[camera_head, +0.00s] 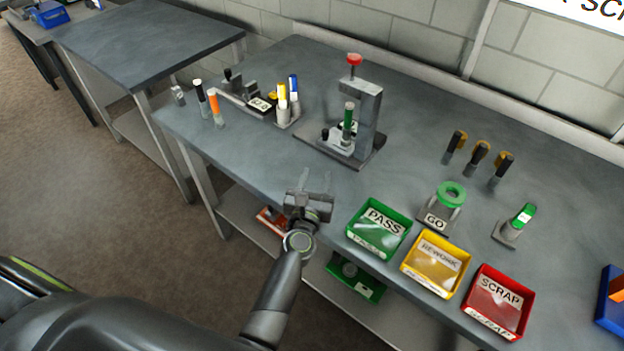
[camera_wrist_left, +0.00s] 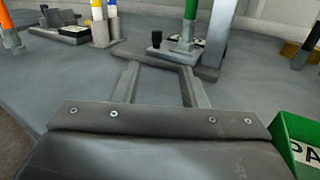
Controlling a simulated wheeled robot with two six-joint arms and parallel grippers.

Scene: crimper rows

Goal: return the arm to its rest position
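My left gripper (camera_head: 315,183) is over the front edge of the grey workbench (camera_head: 255,168), left of the green PASS tray. Its two fingers are apart with nothing between them. In the left wrist view the open fingers (camera_wrist_left: 160,88) point at the base of the press. The grey press (camera_head: 366,115) with a red knob stands behind the gripper, apart from it. A green-topped piece (camera_head: 348,118) stands upright in the press; it also shows in the left wrist view (camera_wrist_left: 190,22). My right gripper is in neither view.
PASS (camera_head: 360,238), REWORK (camera_head: 409,263) and SCRAP (camera_head: 472,301) trays line the front edge, right of my gripper. Upright orange (camera_head: 215,106) and black (camera_head: 200,96) pieces stand left. A GO gauge (camera_head: 450,194) and several dark-handled tools (camera_head: 479,155) stand right. The bench middle is clear.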

